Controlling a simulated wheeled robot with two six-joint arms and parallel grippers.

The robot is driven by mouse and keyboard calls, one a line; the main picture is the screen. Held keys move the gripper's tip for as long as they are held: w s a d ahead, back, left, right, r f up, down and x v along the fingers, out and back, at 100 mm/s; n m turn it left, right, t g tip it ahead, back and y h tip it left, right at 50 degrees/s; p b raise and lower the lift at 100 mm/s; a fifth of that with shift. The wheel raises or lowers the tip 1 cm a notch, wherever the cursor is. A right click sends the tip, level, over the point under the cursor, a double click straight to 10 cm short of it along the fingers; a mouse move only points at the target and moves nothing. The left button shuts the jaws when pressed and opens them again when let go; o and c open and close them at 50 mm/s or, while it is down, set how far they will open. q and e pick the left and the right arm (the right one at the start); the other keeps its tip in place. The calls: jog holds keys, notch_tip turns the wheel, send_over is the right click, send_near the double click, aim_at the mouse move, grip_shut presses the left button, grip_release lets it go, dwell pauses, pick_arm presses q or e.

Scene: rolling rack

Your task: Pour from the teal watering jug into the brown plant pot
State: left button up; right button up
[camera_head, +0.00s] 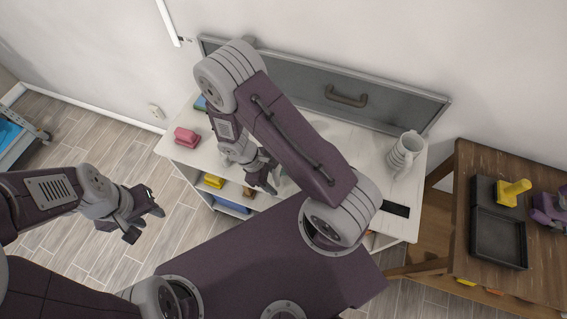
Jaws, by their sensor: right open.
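I cannot make out the teal watering jug or the brown plant pot; my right arm covers much of the white rack top (335,131). My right gripper (264,178) is open over the front edge of the rack, left of its middle. A small pale thing shows just right of its fingers, too hidden to name. My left gripper (143,214) is open and empty over the floor, left of the rack and apart from it.
A pale ribbed jug (403,153) stands at the rack's right end. A pink block (186,137) lies at its left end. Yellow (213,181) and blue (233,207) things sit on lower shelves. A wooden table (545,258) with a dark tray (498,240) stands right.

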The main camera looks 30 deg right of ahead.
jog(key=shift+f, duration=0.1)
jog(key=shift+w, duration=0.1)
jog(key=c, duration=0.4)
grip_shut()
dwell(0.8)
